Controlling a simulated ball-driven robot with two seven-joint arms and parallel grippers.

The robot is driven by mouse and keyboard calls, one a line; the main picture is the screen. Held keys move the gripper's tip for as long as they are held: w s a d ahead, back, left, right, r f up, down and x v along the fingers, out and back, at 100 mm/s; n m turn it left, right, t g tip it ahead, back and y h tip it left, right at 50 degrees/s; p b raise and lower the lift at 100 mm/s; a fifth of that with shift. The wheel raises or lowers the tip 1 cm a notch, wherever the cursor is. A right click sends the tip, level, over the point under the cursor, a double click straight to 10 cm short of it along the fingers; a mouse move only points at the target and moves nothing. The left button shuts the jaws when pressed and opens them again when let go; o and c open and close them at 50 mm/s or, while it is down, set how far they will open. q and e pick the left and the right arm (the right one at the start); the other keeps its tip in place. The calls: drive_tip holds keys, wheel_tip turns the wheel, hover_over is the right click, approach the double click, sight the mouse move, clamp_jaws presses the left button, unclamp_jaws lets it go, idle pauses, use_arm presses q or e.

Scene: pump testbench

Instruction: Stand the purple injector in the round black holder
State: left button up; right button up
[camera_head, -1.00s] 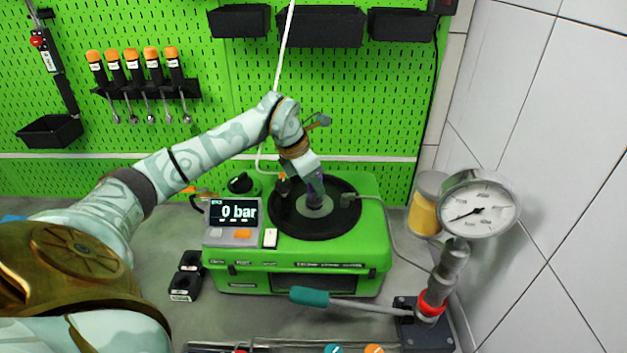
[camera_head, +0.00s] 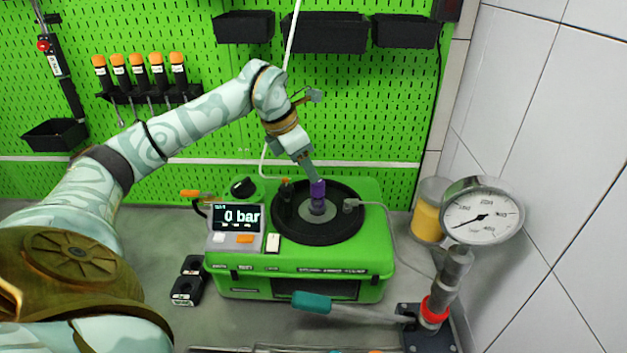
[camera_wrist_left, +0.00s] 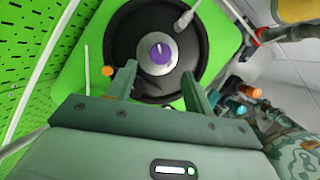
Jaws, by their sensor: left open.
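The purple injector (camera_head: 317,195) stands upright in the middle of the round black holder (camera_head: 285,222) on top of the green test machine. In the left wrist view, the injector (camera_wrist_left: 160,53) shows end-on at the centre of a grey metal ring inside the black holder (camera_wrist_left: 120,45). My left gripper (camera_head: 311,172) is just above the injector in the head view. In the left wrist view my left gripper (camera_wrist_left: 158,72) has its two fingers wide apart, with nothing between them, clear of the injector. My right gripper is not in view.
The green machine (camera_head: 330,285) carries a display (camera_head: 236,218) reading 0 bar. A pressure gauge (camera_head: 481,215) and a pump lever with a teal handle (camera_head: 312,302) stand to the right and front. A yellow-filled jar (camera_head: 430,222) is near the tiled wall.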

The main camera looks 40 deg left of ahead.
use_arm(q)
drive_tip(key=v, duration=0.4)
drive_tip(key=shift+s+r, duration=0.1)
drive_tip(key=shift+r, duration=0.15)
drive_tip(key=shift+f, duration=0.1)
